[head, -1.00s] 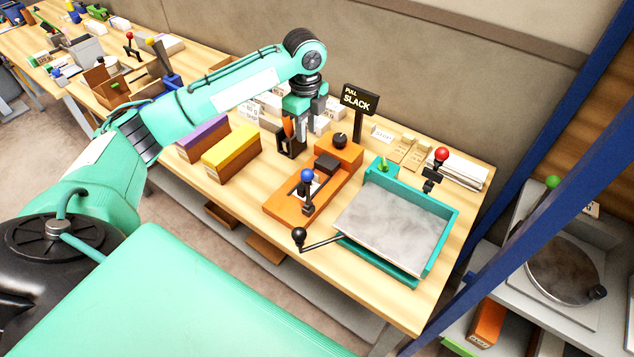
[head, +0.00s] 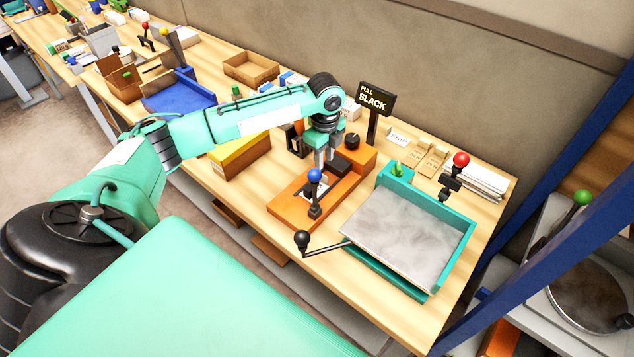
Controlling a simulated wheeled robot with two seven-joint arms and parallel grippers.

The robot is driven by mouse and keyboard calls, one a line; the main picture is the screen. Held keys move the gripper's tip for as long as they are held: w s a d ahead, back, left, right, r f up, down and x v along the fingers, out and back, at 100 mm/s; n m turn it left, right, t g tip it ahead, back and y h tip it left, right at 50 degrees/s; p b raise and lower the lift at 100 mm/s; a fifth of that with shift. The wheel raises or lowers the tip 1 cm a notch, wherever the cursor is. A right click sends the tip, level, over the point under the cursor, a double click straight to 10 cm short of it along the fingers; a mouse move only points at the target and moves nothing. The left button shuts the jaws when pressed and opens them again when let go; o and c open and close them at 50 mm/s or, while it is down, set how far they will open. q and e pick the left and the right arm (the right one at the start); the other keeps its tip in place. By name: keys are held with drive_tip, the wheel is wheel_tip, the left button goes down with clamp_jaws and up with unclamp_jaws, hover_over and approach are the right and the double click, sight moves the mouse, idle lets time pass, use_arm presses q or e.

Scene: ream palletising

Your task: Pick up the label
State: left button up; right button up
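A small white label (head: 317,190) lies on the orange press-like device (head: 288,210), partly hidden by a blue-knobbed lever (head: 314,177) in front of it. My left gripper (head: 323,162) points down over the far part of the orange device, above and behind the label and beside a dark block (head: 338,166). Its two grey fingers look slightly apart with nothing seen between them. The fingertips are small, and I cannot tell whether they touch anything. My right gripper is not in view.
A teal tray with a grey plate (head: 405,240) and a black-knobbed crank (head: 302,240) stands to the right. A "PULL SLACK" sign (head: 374,99) stands behind. A yellow box (head: 240,155) is left, partly under my arm. White paper (head: 478,182) lies at the back right.

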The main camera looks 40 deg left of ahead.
use_arm(q)
drive_tip(key=shift+f+p, duration=0.3)
drive_tip(key=shift+f, duration=0.2)
wheel_tip(320, 180, down, 4)
drive_tip(key=shift+s+r+p, duration=0.15)
drive_tip(key=shift+p, duration=0.65)
drive_tip(key=shift+f, duration=0.5)
drive_tip(key=shift+c, duration=0.2)
clamp_jaws()
